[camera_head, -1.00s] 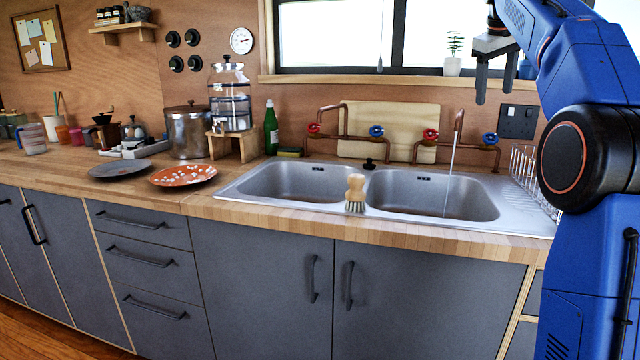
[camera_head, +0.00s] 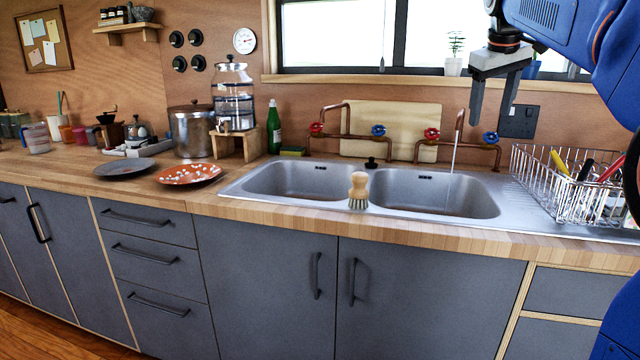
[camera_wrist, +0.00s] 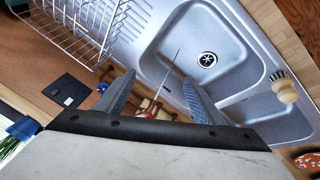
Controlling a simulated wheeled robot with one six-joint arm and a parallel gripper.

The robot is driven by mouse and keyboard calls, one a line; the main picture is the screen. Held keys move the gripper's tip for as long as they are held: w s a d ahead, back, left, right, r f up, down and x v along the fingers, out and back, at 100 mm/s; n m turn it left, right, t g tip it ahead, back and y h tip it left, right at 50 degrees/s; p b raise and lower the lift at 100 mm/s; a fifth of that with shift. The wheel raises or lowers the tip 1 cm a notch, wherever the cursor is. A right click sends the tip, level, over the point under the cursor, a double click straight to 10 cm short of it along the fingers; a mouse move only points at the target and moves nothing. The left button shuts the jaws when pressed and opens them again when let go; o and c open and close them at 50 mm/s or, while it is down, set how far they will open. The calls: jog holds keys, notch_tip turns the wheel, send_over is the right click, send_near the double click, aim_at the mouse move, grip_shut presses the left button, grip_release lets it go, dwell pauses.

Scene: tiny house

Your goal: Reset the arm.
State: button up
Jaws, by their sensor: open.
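My gripper (camera_head: 491,103) hangs at the upper right in the head view, in front of the window ledge and above the right part of the sink. Its two grey fingers point down and stand apart with nothing between them. In the wrist view my gripper (camera_wrist: 155,92) also shows two separate fingers, with the sink and the copper tap behind them. My blue arm (camera_head: 575,40) is folded at the right edge of the head view, and part of it is cut off by the frame.
The double sink (camera_head: 430,192) has water running from the copper tap (camera_head: 459,122). A brush (camera_head: 358,188) stands at its front rim. A wire dish rack (camera_head: 565,190) holds utensils at right. An orange plate (camera_head: 190,173) and a grey plate (camera_head: 124,167) lie left.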

jog(key=s+a+f+m, duration=0.1)
jog(key=s+a+f, duration=0.2)
jog(key=s+f, duration=0.9)
jog(key=s+a+f+m+y, duration=0.1)
jog(key=s+a+f, duration=0.3)
jog(key=s+f, duration=0.8)
jog(key=s+a+f+y, duration=0.1)
jog(key=s+a+f, duration=0.3)
jog(key=s+f, duration=0.8)
notch_tip(320, 180, down, 3)
jog(key=shift+s+a+f+m, duration=0.2)
jog(key=shift+m, duration=0.2)
